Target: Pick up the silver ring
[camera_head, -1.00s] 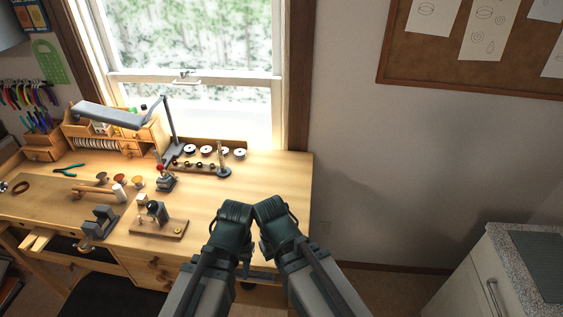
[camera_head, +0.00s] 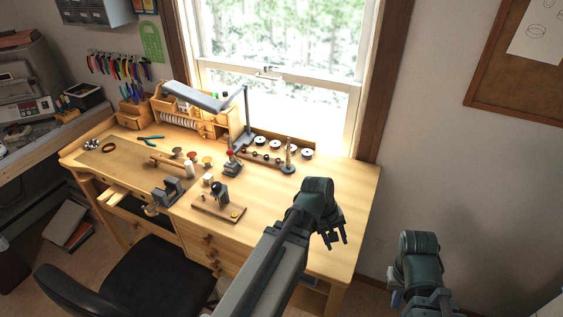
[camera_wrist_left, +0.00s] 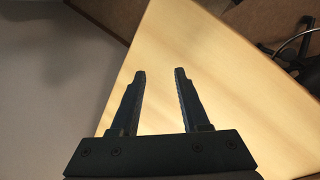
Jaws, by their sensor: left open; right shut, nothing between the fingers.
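I cannot make out the silver ring for certain. A small silvery round thing (camera_head: 86,151) lies at the bench's left end, beside a brown ring-shaped thing (camera_head: 94,144); it is too small to identify. My left gripper (camera_head: 335,240) hangs above the right part of the bench, far from these. My right gripper (camera_head: 396,298) is shut and empty at the lower right, off the bench's right edge.
The wooden workbench (camera_head: 335,185) has clear room at its right. A wooden stand with a dark tool (camera_head: 219,195), a vise (camera_head: 171,191), a lamp (camera_head: 247,118) and small drawers (camera_head: 211,128) stand on it. A black chair (camera_head: 165,275) is in front.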

